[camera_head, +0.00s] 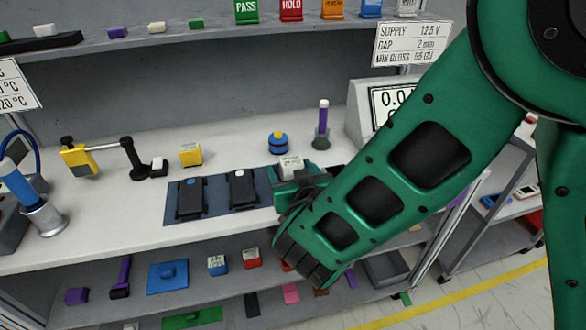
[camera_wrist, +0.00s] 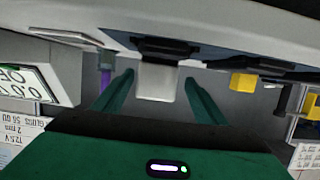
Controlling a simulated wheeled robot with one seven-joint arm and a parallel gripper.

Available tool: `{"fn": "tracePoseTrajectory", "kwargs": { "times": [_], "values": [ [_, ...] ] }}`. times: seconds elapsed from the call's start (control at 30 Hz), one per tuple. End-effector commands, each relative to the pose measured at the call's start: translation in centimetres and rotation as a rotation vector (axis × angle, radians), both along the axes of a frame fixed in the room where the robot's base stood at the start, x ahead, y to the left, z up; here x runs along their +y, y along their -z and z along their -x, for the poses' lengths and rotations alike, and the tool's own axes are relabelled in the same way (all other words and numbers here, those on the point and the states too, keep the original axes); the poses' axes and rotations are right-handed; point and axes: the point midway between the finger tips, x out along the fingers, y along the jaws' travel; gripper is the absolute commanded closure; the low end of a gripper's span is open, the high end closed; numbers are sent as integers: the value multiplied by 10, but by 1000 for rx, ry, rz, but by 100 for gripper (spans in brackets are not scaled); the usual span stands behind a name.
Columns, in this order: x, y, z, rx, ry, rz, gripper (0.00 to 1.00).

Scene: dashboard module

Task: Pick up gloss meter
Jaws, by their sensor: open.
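A small pale box (camera_head: 291,165) with dark lettering on its face stands at the right part of the bench, by the blue mat. It may be the gloss meter, but I cannot read its label surely. My gripper (camera_head: 296,184) is right at it in the head view and hides its lower part. In the wrist view, a pale block (camera_wrist: 158,82) shows between the two green fingers of my open gripper (camera_wrist: 160,92). There is a visible gap on each side of the block, and nothing is gripped.
Two black devices (camera_head: 191,198) (camera_head: 243,188) lie on the blue mat (camera_head: 215,208). A blue round piece with a yellow top (camera_head: 278,142), a purple rod in a grey holder (camera_head: 322,125) and a display unit (camera_head: 365,105) stand close by. A yellow box (camera_head: 190,154) stands farther left.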

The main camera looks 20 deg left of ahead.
Motion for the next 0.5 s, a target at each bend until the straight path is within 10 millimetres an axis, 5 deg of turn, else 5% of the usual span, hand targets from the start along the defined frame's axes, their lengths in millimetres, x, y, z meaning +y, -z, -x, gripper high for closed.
{"fn": "tracePoseTrajectory", "kwargs": {
  "times": [0.5],
  "values": [
    [20, 15, -46, -2, 2, -1, 34]
  ]
}}
